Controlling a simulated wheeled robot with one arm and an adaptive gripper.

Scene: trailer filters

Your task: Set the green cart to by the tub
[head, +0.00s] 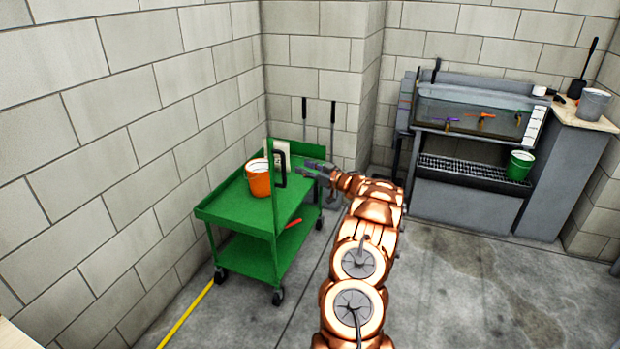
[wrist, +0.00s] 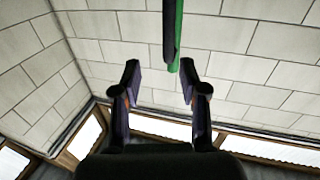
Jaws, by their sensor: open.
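The green cart (head: 235,210) stands upright on its wheels near the left wall and corner. Its top shelf carries an orange bucket (head: 259,180). My gripper (head: 312,167) is at the cart's far right end, open and empty. In the wrist view, my gripper (wrist: 160,80) has its fingers spread, and a green bar (wrist: 173,38) shows beyond them, near the gap. I cannot tell whether the fingers touch it. A grey tub (head: 470,120) with coloured nozzles stands against the back wall at right. My arm stretches between cart and tub.
A green bucket (head: 520,166) sits on the tub's front grate. A counter (head: 575,117) with a grey bucket (head: 594,104) is right of the tub. Two dark poles (head: 333,125) lean at the back wall. The concrete floor (head: 455,290) before the tub is clear.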

